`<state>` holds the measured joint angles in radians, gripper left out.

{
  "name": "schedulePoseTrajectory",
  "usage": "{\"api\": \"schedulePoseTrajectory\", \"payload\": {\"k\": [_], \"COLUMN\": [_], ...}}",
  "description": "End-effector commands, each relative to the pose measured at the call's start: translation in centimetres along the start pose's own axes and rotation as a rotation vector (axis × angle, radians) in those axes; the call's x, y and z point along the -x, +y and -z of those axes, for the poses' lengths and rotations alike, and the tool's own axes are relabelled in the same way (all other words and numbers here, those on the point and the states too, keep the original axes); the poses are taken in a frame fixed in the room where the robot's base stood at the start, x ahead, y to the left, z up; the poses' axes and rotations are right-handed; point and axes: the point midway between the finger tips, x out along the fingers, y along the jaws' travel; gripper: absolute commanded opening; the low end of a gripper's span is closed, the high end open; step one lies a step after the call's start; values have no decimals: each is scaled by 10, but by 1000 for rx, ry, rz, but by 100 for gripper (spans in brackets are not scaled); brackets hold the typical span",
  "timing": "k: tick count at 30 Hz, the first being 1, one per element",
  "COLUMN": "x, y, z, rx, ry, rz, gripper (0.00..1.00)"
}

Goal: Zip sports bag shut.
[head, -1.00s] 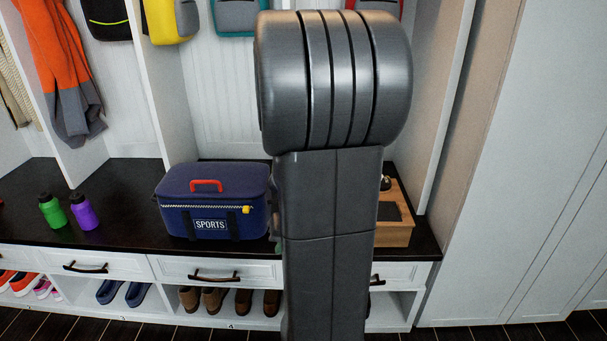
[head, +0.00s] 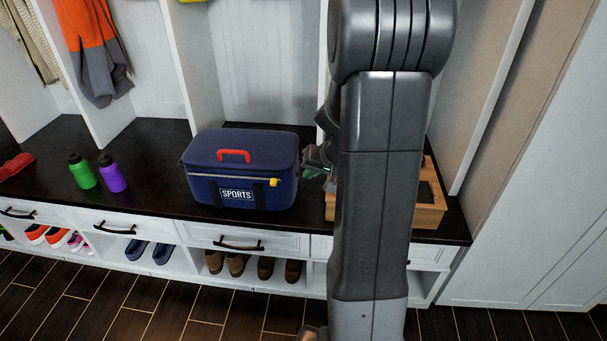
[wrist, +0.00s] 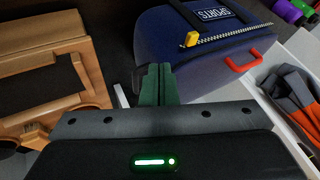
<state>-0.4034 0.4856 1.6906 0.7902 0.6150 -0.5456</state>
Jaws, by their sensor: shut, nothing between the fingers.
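The sports bag (head: 240,172) is dark blue with a red handle (head: 233,155) and a SPORTS label. It stands upright on the dark bench top with its lid down. A zip line runs across its front, and the yellow zip pull (head: 273,182) sits near the front's right end. In the wrist view the bag (wrist: 160,40) is at the upper middle, with the yellow pull (wrist: 191,39) above and right of my fingers. My gripper (wrist: 158,72) has its green fingers together and empty, apart from the pull. In the head view my gripper (head: 325,168) is just right of the bag, partly hidden by my arm.
A wooden box (head: 430,208) stands on the bench right of the bag, partly behind my arm. A green bottle (head: 82,172) and a purple bottle (head: 111,174) stand to the left. The bench top between bottles and bag is clear. Shoes fill cubbies below the drawers.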

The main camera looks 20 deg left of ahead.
Motion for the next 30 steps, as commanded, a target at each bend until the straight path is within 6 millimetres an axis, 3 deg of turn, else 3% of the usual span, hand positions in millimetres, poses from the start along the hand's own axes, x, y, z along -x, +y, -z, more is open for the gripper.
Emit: {"api": "schedulePoseTrajectory", "payload": {"k": [12, 19, 30], "x": [-85, -96, -100], "y": [0, -28, -36], "z": [-2, 0, 0], "rx": [-1, 2, 0], "ry": [-4, -2, 0], "rz": [0, 1, 0], "gripper": [0, 0, 0]}}
